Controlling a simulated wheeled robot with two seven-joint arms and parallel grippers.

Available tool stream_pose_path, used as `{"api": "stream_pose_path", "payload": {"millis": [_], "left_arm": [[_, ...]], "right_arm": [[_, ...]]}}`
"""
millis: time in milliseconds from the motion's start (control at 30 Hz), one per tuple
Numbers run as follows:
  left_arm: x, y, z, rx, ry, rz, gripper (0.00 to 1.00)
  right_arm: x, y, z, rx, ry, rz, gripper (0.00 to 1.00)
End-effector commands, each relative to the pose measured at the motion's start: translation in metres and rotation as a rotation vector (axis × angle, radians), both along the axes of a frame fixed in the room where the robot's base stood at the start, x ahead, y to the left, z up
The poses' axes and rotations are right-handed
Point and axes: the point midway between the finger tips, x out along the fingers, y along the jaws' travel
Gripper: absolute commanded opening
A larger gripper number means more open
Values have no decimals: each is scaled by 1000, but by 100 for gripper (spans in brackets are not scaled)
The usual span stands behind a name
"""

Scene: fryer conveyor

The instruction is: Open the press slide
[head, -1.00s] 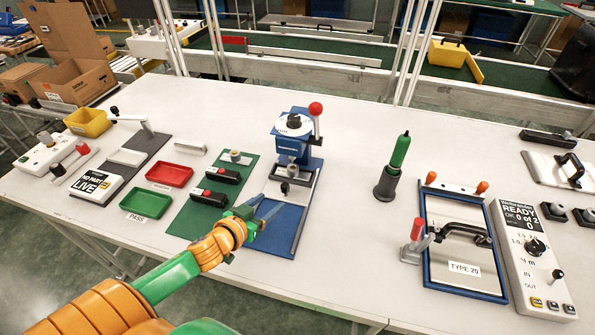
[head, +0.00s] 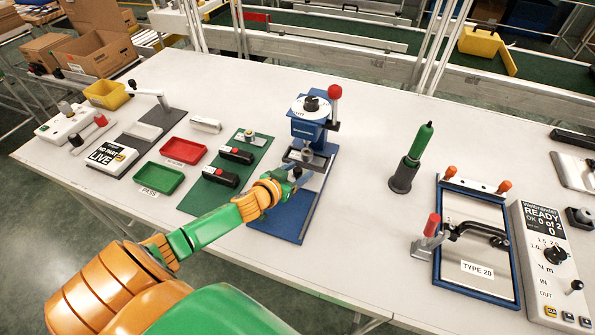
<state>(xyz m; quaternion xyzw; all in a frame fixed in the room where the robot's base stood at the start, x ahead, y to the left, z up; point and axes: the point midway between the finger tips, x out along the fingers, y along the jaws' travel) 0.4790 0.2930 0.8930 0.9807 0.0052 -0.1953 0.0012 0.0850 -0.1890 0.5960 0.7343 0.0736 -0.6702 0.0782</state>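The blue press (head: 310,125) stands on a blue base plate (head: 278,221) in the middle of the table. Its lever has a red ball (head: 334,91) at the top right and is upright. The grey press slide (head: 314,178) lies in front of the press head, with a small dark knob (head: 297,172) at its front. My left gripper (head: 287,180) is low over the base plate at this knob. Its fingers are mostly hidden by my own wrist, so I cannot tell whether they are closed on the knob. My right gripper is not in view.
Two black clamps on a green mat (head: 196,199) lie left of the press. Green (head: 158,179) and red (head: 183,151) trays are farther left. A green-handled tool (head: 411,158) stands right, beside a blue-framed fixture (head: 477,240). The table between press and tool is clear.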

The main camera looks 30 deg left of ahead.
Motion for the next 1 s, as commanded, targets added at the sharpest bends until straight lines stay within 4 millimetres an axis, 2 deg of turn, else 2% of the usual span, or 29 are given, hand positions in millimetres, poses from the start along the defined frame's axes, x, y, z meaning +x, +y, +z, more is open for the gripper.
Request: {"api": "stream_pose_path", "payload": {"millis": [33, 200, 1000], "left_arm": [[0, 0, 0, 0, 0, 0, 46], [0, 0, 0, 0, 0, 0, 0], [0, 0, 0, 0, -1, -1, 0]], "right_arm": [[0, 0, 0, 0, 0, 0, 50], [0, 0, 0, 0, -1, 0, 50], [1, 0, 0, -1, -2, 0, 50]]}}
